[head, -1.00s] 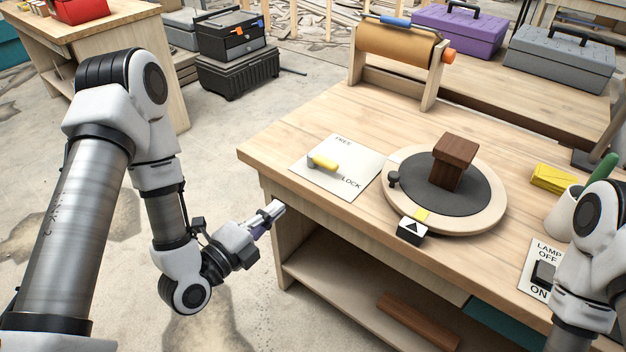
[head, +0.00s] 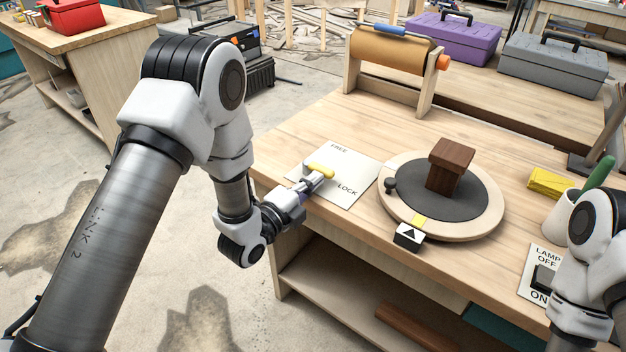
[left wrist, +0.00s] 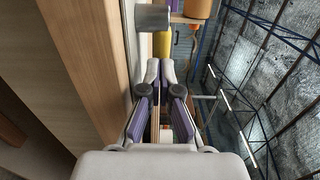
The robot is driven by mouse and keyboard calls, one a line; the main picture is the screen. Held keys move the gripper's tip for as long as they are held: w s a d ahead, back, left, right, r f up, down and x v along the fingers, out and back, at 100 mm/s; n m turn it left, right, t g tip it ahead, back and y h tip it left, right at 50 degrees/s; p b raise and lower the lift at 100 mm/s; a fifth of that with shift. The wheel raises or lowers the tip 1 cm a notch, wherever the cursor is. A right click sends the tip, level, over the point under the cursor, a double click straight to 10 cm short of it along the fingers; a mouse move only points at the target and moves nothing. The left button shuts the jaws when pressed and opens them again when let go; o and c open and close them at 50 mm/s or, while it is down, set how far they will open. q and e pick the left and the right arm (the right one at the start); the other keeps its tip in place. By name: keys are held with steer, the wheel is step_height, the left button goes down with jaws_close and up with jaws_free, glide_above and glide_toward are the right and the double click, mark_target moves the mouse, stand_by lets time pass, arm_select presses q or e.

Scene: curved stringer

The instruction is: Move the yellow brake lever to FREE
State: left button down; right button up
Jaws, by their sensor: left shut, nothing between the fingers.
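The yellow brake lever (head: 320,170) lies on a white plate (head: 352,164) at the near left of the workbench. The plate reads FREE at its far side and LOCK at its near right. The lever's free end points right, nearer to LOCK. My left gripper (head: 319,181) is shut and empty, low over the plate's left edge, just on the near side of the lever. In the left wrist view, the closed fingertips (left wrist: 160,66) are just short of the yellow lever (left wrist: 162,44), and a grey part (left wrist: 152,18) shows beyond it. I cannot tell whether they touch. My right gripper is out of frame.
A round turntable (head: 470,225) with a brown wooden block (head: 447,167) stands right of the plate. A paper roll stand (head: 392,66) is behind. A lamp switch (head: 545,278) is at the right.

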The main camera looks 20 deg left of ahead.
arm_select(q)
steer(key=shift+w, duration=0.1)
steer(key=shift+w+d+f+b, duration=0.25)
steer(key=shift+w+d+b, duration=0.3)
steer(key=shift+d+b, duration=0.35)
steer(key=shift+w+d+r, duration=0.1)
steer(key=shift+w+r, duration=0.05)
steer(key=shift+w, duration=0.05)
steer(key=shift+r, duration=0.1)
